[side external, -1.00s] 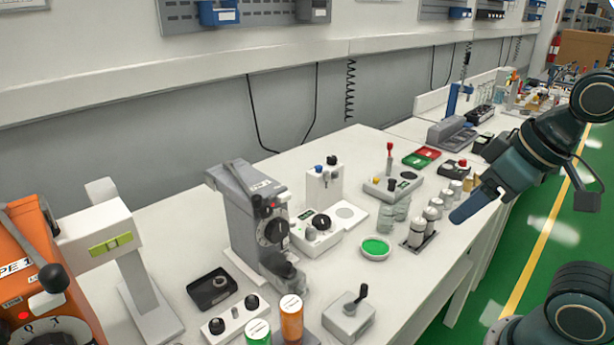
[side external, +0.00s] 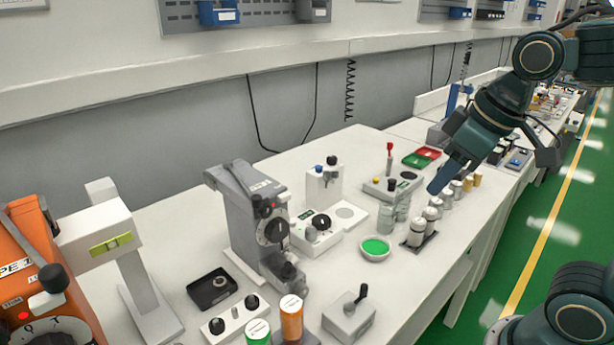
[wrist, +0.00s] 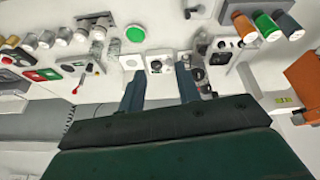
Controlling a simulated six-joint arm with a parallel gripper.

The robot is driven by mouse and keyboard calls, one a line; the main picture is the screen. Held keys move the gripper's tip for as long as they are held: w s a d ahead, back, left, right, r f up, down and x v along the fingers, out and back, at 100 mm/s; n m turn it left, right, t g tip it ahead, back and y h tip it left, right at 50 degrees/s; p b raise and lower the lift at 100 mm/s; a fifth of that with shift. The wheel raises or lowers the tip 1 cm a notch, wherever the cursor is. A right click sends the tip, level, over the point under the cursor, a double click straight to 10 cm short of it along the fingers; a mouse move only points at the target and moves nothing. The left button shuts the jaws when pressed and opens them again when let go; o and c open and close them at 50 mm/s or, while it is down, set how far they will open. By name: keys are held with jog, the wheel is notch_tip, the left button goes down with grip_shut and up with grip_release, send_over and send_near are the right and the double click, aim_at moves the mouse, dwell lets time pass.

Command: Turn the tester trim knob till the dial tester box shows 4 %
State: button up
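No part carries a readable tester label, so I cannot tell for sure which is the dial tester box or its trim knob. A white stand with a green display (side external: 111,245) is at the left; its reading is illegible. A white box with two black knobs (side external: 236,318) sits at the front. A grey box with a red-tipped lever (side external: 378,187) stands farther back. A white unit with a black knob (side external: 318,225) is beside the grey vaporizer (side external: 258,215). My gripper (side external: 438,182) is above the bench's right part, touching nothing. In the wrist view its fingers (wrist: 160,90) are apart and empty.
The orange machine (side external: 28,270) is at the left edge. A green dish (side external: 375,248), silver-topped jars (side external: 418,232) and a grey lever box (side external: 349,315) stand on the bench. Orange-and-white (side external: 291,318) and green (side external: 258,333) bottles are at the front. The bench's back-left surface is bare.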

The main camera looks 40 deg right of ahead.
jog(key=w+n+g, duration=0.1)
jog(key=w+n, duration=0.1)
jog(key=w, duration=0.5)
jog(key=n+g, duration=0.4)
jog(key=n, duration=0.1)
send_over(311, 229)
notch_tip(311, 229, down, 10)
jog(key=shift+r, duration=0.15)
notch_tip(311, 229, down, 14)
jog(key=shift+r, duration=0.1)
jog(key=shift+c, duration=0.2)
jog(key=c, duration=0.7)
